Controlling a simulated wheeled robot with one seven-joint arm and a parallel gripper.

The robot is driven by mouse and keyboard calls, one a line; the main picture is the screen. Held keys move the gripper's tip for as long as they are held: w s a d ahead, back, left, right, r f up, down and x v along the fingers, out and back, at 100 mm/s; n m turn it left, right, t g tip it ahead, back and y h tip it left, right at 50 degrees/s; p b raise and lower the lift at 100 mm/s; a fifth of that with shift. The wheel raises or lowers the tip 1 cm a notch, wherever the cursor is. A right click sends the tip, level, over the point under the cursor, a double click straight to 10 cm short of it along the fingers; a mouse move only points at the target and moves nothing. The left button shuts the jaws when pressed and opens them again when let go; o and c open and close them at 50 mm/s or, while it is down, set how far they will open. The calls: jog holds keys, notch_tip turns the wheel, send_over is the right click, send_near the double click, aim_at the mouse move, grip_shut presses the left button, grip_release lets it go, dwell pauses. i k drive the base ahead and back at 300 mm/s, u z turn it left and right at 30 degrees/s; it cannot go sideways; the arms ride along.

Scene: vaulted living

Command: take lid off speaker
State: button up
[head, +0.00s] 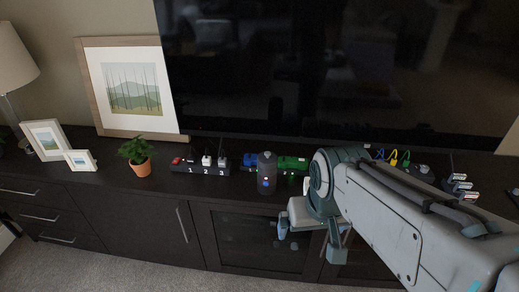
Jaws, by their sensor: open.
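A dark, upright cylinder that looks like the speaker (266,174) stands on the dark cabinet top, with small blue and red spots on its front. Its top is dark, and I cannot make out where a lid begins. My gripper (310,242) is to the right of the speaker and lower in the picture, in front of the cabinet doors. Its two fingers are apart with nothing between them. My arm hides part of the cabinet top on the right.
A power strip (200,167) with plugs lies left of the speaker. A green object (292,163) and a blue one (249,159) sit beside and behind it. A potted plant (138,155) and frames stand further left. The television (330,65) rises behind.

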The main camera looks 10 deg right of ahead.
aim_at(267, 161)
jog(key=u, duration=0.05)
jog(key=k, duration=0.65)
jog(key=u, duration=0.5)
jog(key=i, duration=1.65)
jog(key=z, duration=0.45)
